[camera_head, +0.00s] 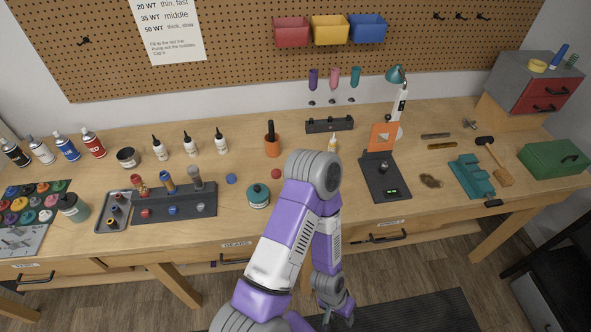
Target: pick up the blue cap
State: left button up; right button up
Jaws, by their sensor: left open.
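A small round blue cap (231,179) lies on the wooden workbench (330,222), left of my arm. A small red cap (275,174) lies to its right, close to my arm. My left gripper (339,317) hangs at the bottom of the view, in front of the bench and below its front edge. It is open, with nothing seen between its fingers, and well away from the blue cap. My right gripper is not in view.
A dark rack (174,206) with several coloured pieces stands left of the blue cap, and a teal round container (258,195) stands close to its right. An orange cup (272,146) and white bottles (190,145) stand behind. A black scale (384,180) is right of my arm.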

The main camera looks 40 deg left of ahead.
aim_at(231, 179)
jog(key=z, duration=1.45)
jog(key=k, duration=1.8)
jog(key=u, duration=1.1)
